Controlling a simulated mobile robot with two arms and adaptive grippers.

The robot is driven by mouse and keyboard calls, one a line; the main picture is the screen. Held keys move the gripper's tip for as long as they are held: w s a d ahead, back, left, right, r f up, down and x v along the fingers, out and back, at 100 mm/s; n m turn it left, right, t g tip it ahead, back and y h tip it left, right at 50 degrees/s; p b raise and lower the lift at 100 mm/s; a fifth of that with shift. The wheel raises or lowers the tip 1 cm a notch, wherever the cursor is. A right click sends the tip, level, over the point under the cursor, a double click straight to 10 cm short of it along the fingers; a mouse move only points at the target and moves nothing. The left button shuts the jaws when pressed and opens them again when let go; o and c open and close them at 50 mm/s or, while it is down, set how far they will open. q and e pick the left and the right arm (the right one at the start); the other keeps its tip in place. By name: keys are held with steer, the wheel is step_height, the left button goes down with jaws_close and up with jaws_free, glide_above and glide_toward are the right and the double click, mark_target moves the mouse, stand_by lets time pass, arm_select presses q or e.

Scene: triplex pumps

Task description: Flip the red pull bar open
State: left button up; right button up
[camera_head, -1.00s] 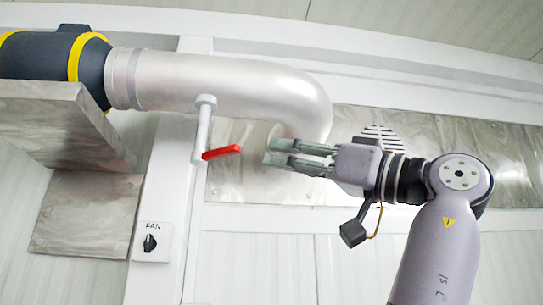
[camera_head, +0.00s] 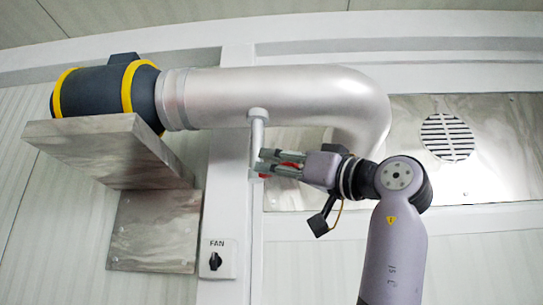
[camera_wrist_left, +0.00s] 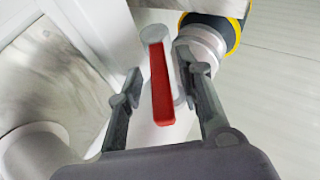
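The red pull bar (camera_head: 290,165) hangs at the lower end of a grey-white vertical rod (camera_head: 257,128) under the silver pipe. My left gripper (camera_head: 262,161) is at the bar, with its fingers pointing left and partly hiding it in the head view. In the left wrist view the red bar (camera_wrist_left: 160,85) lies lengthwise between the two fingers. A gap shows on each side of it, so the gripper is open around the bar and not clamped on it. My right gripper is in neither view.
The silver pipe (camera_head: 265,93) bends down behind my left wrist. A dark unit with yellow bands (camera_head: 95,92) rests on a grey shelf (camera_head: 105,150) at left. A FAN switch (camera_head: 216,260) is on the wall below. A round vent (camera_head: 447,137) is at right.

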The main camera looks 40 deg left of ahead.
arm_select(q)
steer(key=shift+x, duration=0.95)
steer(key=shift+d, duration=0.1)
steer(key=shift+c, duration=0.2)
steer(key=shift+c, duration=0.6)
jaws_close()
